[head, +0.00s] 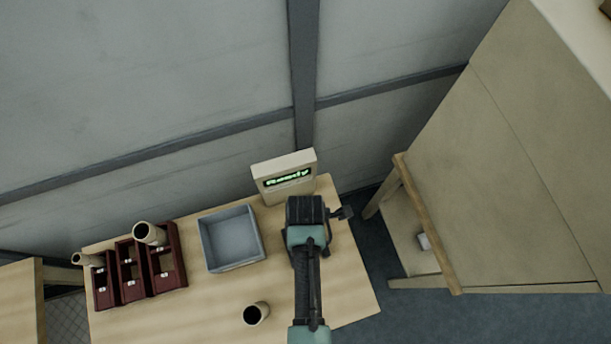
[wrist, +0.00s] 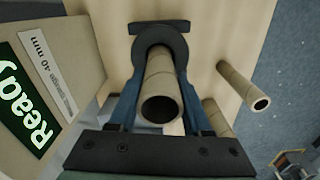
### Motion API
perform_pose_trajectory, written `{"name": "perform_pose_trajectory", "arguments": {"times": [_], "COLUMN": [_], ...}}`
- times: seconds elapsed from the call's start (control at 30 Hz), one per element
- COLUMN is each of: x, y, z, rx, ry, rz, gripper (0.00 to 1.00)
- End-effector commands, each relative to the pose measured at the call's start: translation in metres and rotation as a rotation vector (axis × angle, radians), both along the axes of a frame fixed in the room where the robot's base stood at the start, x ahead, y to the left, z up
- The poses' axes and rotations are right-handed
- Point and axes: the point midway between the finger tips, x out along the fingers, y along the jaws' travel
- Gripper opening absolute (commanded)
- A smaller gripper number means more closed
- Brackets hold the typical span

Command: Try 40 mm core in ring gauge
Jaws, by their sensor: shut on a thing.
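My gripper (wrist: 161,76) is shut on a cardboard core (wrist: 160,98) in the wrist view, with a blue finger on each side. The core's open end faces the camera. A dark ring gauge (wrist: 160,31) shows at the core's far end, its upper arc around the tube's outline. I cannot tell whether the core is inside the ring or just in front of it. In the head view my gripper (head: 306,212) is near the table's back right, and my arm hides the held core. A display (head: 285,176) reads "Ready"; its label (wrist: 48,73) reads "40 mm".
A grey tray (head: 262,240) stands empty left of my arm. A dark red rack (head: 179,264) at the left bears cores (head: 150,234). Another core (head: 256,313) stands near the table's front. Two more cores (wrist: 243,86) show right of my gripper in the wrist view.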

Motion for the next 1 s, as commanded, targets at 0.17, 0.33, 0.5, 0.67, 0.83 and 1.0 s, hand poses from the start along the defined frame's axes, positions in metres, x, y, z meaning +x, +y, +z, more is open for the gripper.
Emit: {"name": "perform_pose_trajectory", "arguments": {"times": [0.17,0.33,0.5,0.67,0.83,1.0], "x": [0.0,0.0,0.0,0.0,0.0,0.0], "y": [0.0,0.0,0.0,0.0,0.0,0.0], "z": [-0.004,-0.006,-0.006,-0.007,-0.009,-0.013], "rx": [0.0,0.0,0.0,0.0,0.0,0.0], "ry": [0.0,0.0,0.0,0.0,0.0,-0.001], "rz": [0.0,0.0,0.0,0.0,0.0,0.0], "gripper": [0.0,0.0,0.0,0.0,0.0,0.0]}}
